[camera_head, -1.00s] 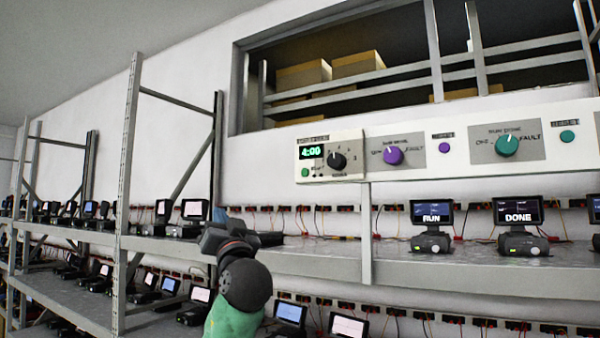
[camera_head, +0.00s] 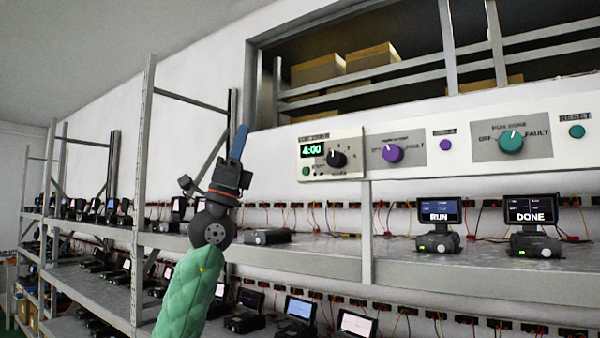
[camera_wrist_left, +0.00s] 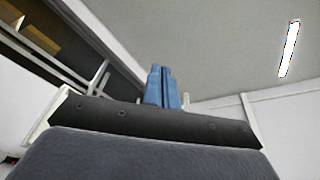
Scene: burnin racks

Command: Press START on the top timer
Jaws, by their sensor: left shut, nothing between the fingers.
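The top timer (camera_head: 331,155) is a pale panel on the wall above the shelf, with a green display reading 4:00 and a black knob. A small green button (camera_head: 306,171) sits at its lower left; its label is too small to read. My left gripper (camera_head: 240,142) is left of the timer and apart from it, its blue fingers pointing up. In the left wrist view the blue fingers (camera_wrist_left: 162,88) are together with nothing between them, and wall and ceiling lie beyond. My right gripper is not in view.
Right of the timer, a panel carries a purple knob (camera_head: 393,154) and a teal knob (camera_head: 510,141). Devices reading RUN (camera_head: 438,212) and DONE (camera_head: 531,210) stand on the shelf (camera_head: 400,262). A grey rack post (camera_head: 143,190) stands left of my arm.

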